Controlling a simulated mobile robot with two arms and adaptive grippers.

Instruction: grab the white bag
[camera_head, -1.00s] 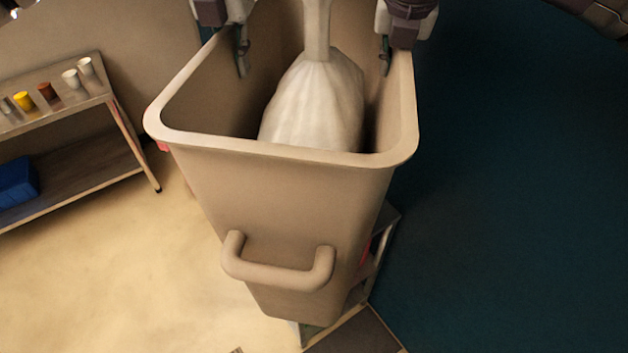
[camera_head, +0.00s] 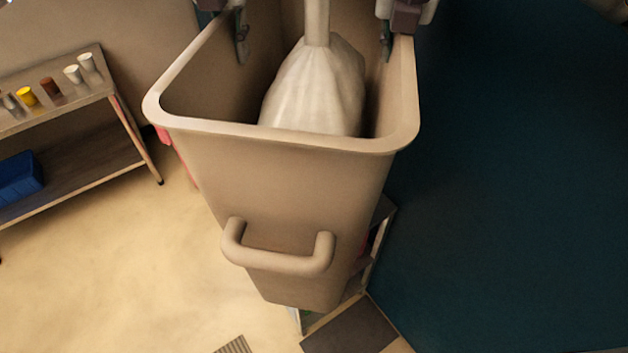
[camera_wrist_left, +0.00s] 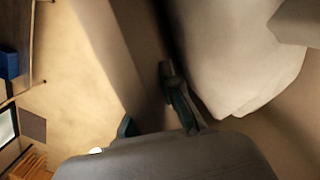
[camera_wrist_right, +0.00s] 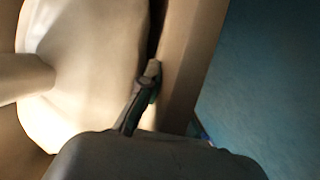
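The white bag (camera_head: 316,88) sits inside a tall beige bin (camera_head: 280,200), its gathered neck rising out of the top of the head view. It also shows in the left wrist view (camera_wrist_left: 240,55) and the right wrist view (camera_wrist_right: 85,75). My left gripper (camera_head: 226,32) is at the bin's left wall, with one finger inside and spread from the other. My right gripper (camera_head: 397,38) is at the right wall, one finger inside beside the bag. Both look open, with a bin wall between their fingers. Neither is closed on the bag.
A shelf table (camera_head: 70,110) with several small cups stands at the left, with a blue crate (camera_head: 18,178) on its lower shelf. The bin has a front handle (camera_head: 278,262). Pale floor (camera_head: 100,270) is clear at lower left; a dark teal area (camera_head: 510,180) fills the right.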

